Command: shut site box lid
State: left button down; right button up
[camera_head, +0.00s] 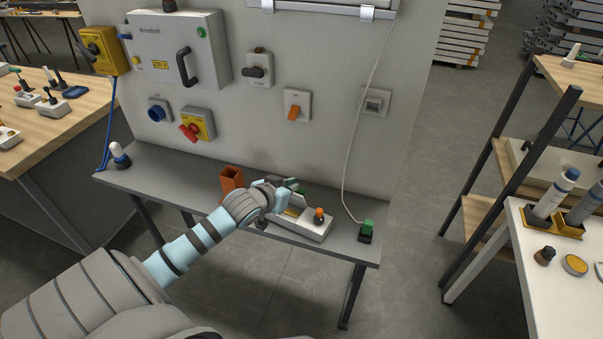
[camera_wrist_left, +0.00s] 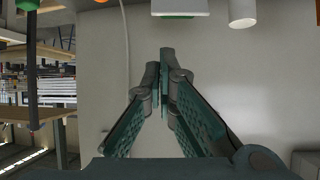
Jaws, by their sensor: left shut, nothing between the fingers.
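A light grey wall box (camera_head: 150,50) with a black handle and a yellow label is on the upright panel at upper left in the head view. I cannot tell for certain that this is the site box, or whether its lid is fully shut. My left gripper (camera_head: 292,185) is above the grey shelf, low and right of that box and apart from it. Its fingers also show in the left wrist view (camera_wrist_left: 163,62), shut and empty, with a plain pale surface behind them. My right gripper is in neither view.
An orange open holder (camera_head: 231,180) stands on the shelf left of my gripper. A pale block with an orange-topped knob (camera_head: 318,216) lies partly behind my arm. A green plug (camera_head: 367,228) stands at the shelf's right. Switches (camera_head: 197,125) and a hanging cable (camera_head: 347,160) are on the panel.

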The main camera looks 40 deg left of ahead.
aim_at(300, 196)
pick_arm(q)
jog(key=x, duration=0.2)
jog(key=b+x, duration=0.1)
jog(key=x, duration=0.2)
jog(key=f+x, duration=0.1)
jog(key=x, duration=0.2)
jog(key=shift+s+d, duration=0.2)
jog(key=shift+s, duration=0.5)
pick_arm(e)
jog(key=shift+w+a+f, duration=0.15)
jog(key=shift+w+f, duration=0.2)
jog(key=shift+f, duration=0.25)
pick_arm(q)
jog(key=shift+w+f, duration=0.1)
jog(key=shift+d+f, duration=0.1)
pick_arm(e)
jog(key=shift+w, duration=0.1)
